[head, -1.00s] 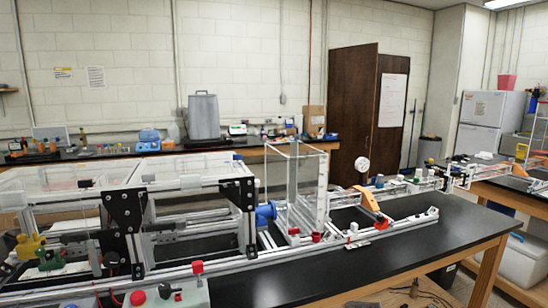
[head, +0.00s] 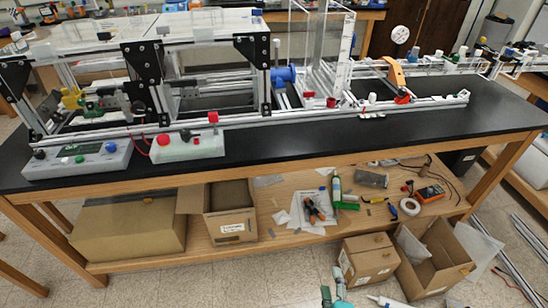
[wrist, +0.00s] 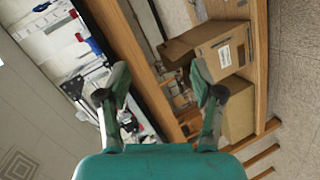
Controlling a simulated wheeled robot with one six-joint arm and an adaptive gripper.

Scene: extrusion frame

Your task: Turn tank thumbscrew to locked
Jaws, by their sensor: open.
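A clear upright tank (head: 319,45) stands on the aluminium extrusion frame (head: 240,119) on the black bench. Small red knobs sit at its base, one at the front (head: 331,102) and one just left of it (head: 308,95). Which one is the tank thumbscrew, and how it is turned, I cannot tell. My gripper (head: 333,286) shows at the bottom edge of the head view, in front of the bench and well apart from the tank. In the wrist view my gripper (wrist: 159,80) is open and empty, with its green fingers spread.
The black benchtop (head: 400,126) has a clear strip in front of the frame. A white box with a red knob (head: 187,146) and a control box (head: 77,159) stand at left. The lower shelf (head: 275,225) holds tools and cardboard boxes. Open boxes (head: 432,257) stand on the floor.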

